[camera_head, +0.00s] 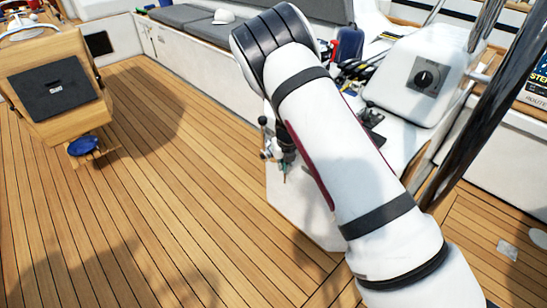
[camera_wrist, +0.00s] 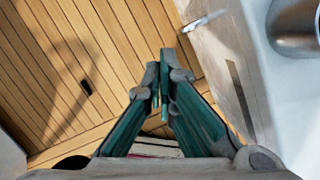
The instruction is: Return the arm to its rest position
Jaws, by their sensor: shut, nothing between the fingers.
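My arm (camera_head: 345,150) rises from the lower right and bends at the top centre of the head view. Its far end is mostly hidden behind the arm itself. My gripper (camera_wrist: 160,78) has green fingers with grey tips, close together with nothing held between them. It points down toward the teak deck (camera_wrist: 95,45). In the head view the gripper (camera_head: 285,170) partly shows as a small dark shape beside the white console's left face.
The white console (camera_head: 300,205) stands close behind and under my arm, with a rotary-switch housing (camera_head: 425,78) at right. A dark steel rail (camera_head: 485,115) crosses the right side. A wooden table (camera_head: 50,85) stands at left. Open deck (camera_head: 170,190) lies between.

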